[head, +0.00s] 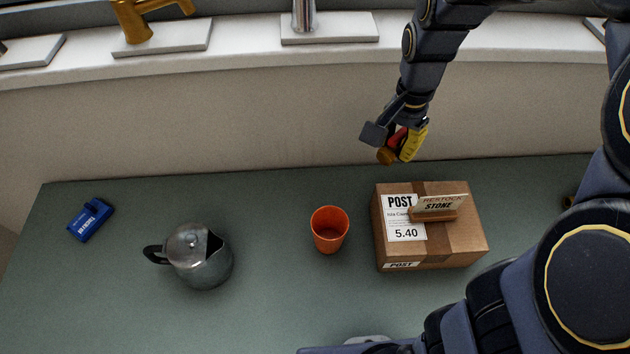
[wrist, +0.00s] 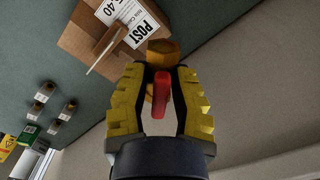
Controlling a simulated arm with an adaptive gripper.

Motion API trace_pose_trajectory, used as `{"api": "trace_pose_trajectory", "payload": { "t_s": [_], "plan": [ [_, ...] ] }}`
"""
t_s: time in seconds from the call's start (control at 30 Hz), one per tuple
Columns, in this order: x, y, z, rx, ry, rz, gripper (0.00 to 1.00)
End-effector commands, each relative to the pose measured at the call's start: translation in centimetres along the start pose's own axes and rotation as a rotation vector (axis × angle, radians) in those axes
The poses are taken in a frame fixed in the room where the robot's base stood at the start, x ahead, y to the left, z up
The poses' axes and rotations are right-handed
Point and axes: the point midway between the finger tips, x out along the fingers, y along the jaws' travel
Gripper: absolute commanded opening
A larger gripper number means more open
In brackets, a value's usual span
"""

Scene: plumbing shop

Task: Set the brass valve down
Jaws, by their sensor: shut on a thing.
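The brass valve (head: 385,156) with a red handle is held in my gripper (head: 405,146), above the back of the table near the cardboard box. In the wrist view, the valve's brass end (wrist: 163,50) and red handle (wrist: 161,92) show between the yellow fingers of my gripper (wrist: 160,85). The fingers are shut on the valve, which appears raised off the green table (head: 270,300). Part of its body is hidden by the fingers.
A cardboard box (head: 455,250) carries a sign on a small wooden stand (head: 440,204). An orange cup (head: 329,230), a metal pitcher (head: 200,262) and a blue packet (head: 90,219) stand left. Several small cylindrical fittings (wrist: 40,97) show in the wrist view. Bare table lies between pitcher and cup.

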Motion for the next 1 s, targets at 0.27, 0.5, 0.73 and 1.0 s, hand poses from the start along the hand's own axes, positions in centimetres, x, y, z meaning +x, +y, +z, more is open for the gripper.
{"api": "trace_pose_trajectory", "payload": {
  "t_s": [0.27, 0.5, 0.73, 1.0],
  "plan": [
    [-0.1, -9.8, 8.7, -0.234, 0.004, -0.002, 0.0],
    [0.0, -15.3, 19.7, -0.446, 0.001, -0.003, 0.0],
    [0.3, -16.9, 31.6, -0.653, 0.001, -0.002, 0.0],
    [0.6, -15.7, 40.3, -0.802, -0.001, -0.004, 0.0]
  ]
}}
